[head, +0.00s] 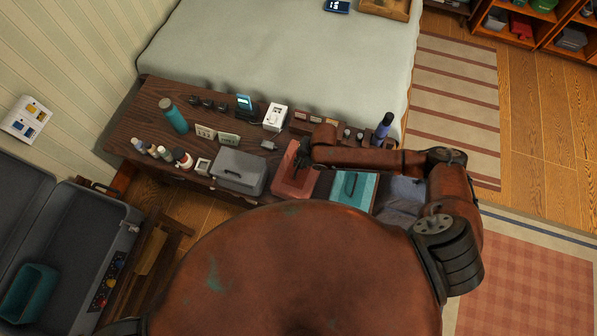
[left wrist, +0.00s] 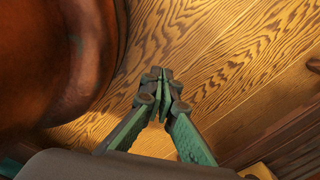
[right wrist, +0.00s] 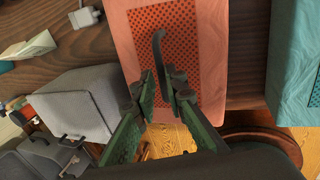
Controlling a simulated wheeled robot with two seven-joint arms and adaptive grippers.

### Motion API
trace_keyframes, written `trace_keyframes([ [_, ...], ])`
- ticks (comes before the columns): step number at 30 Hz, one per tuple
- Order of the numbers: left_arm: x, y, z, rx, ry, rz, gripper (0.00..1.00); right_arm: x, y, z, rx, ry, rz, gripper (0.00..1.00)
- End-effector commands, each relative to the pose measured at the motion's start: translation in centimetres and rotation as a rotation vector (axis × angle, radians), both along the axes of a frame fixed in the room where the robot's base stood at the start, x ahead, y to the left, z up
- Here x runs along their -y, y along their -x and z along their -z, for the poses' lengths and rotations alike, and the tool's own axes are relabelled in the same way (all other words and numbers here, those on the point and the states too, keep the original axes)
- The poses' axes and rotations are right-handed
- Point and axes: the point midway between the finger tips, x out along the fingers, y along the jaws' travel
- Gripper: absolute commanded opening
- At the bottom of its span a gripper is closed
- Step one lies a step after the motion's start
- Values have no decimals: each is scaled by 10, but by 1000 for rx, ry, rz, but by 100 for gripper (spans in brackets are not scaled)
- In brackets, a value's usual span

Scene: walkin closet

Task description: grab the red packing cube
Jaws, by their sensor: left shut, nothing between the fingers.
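The red packing cube (head: 293,182) lies on the wooden bench between a grey case and a teal packing cube. In the right wrist view the red packing cube (right wrist: 205,75) has a dotted mesh panel and a dark curved handle (right wrist: 158,45). My right gripper (head: 303,150) is over the cube. In the right wrist view its fingertips (right wrist: 162,80) are a little apart, with the handle between them; I cannot tell whether they press on it. My left gripper (left wrist: 163,75) is shut and empty above the wooden floor.
The teal packing cube (head: 353,190) is close on the right, the grey case (head: 238,171) on the left. Small items and a teal bottle (head: 173,115) stand on the bench (head: 150,103). A bed (head: 290,50) is behind; an open suitcase (head: 60,225) is at left.

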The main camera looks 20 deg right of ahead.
Motion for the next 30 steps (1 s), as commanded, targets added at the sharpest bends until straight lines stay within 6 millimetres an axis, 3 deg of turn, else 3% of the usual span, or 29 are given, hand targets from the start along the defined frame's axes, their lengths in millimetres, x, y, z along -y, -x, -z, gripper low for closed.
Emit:
trace_keyframes([
  [6, 0, -9, 5, 11, 0, 2, 0, -4, -4, 28, -2, 0, 4, 12],
  [14, 2, -37, 4, 47, 4, 8, 0, -4, -4, 29, 0, 1, 3, 12],
  [20, 1, -29, 4, 37, 2, 7, 0, -4, -4, 29, -1, 1, 4, 0],
  [30, 1, -15, 5, 19, 1, 3, 0, -4, -4, 29, -1, 1, 4, 0],
])
